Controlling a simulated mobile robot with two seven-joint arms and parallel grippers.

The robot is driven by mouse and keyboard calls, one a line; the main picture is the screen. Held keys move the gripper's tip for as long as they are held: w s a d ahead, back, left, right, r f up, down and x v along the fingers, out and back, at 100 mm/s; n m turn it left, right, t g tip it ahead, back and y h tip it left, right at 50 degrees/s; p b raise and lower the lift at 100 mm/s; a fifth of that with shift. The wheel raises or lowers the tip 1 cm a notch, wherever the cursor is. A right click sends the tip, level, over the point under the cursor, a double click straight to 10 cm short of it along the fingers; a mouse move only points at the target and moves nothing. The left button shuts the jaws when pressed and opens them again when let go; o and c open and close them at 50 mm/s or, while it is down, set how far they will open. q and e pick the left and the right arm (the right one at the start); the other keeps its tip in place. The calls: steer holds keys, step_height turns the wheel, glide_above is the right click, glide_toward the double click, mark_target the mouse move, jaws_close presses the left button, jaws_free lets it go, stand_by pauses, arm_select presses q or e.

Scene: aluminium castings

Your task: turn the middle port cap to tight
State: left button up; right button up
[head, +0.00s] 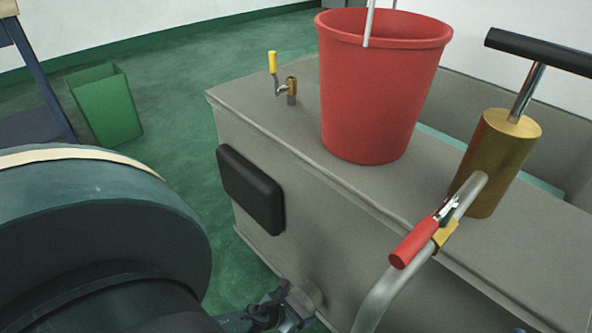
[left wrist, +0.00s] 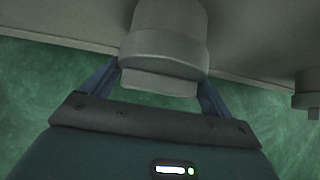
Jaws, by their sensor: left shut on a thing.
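A grey round port cap (head: 308,296) sticks out from the lower side of the grey casting box (head: 330,255). It also shows large in the left wrist view (left wrist: 165,48), with a flat-sided end toward me. My left gripper (head: 285,308) is shut on this cap, one finger on each side of its end. The left wrist view shows another small grey cap or port (left wrist: 307,92) farther right, apart from the gripper. I cannot tell the cap's turn position or how tight it is. My right gripper is not in view.
On the box stand a red bucket (head: 375,95), a small yellow-handled tap (head: 287,85) and a brass cylinder with a black T-handle (head: 495,155). A bent pipe with a red lever (head: 412,245) rises near the cap. A black pad (head: 250,190) is on the box's side. A green bin (head: 105,105) stands on the floor.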

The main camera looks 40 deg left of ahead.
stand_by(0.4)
arm_select(q)
steer(key=o, duration=0.7)
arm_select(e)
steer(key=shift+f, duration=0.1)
arm_select(q)
steer(key=shift+s+r+p, duration=0.35)
steer(key=shift+r, duration=0.05)
steer(key=p+v, duration=0.5)
steer(key=v, duration=0.7)
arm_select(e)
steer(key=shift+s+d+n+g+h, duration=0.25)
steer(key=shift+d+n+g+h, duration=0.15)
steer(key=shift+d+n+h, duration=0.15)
arm_select(q)
steer(key=shift+s, duration=0.1)
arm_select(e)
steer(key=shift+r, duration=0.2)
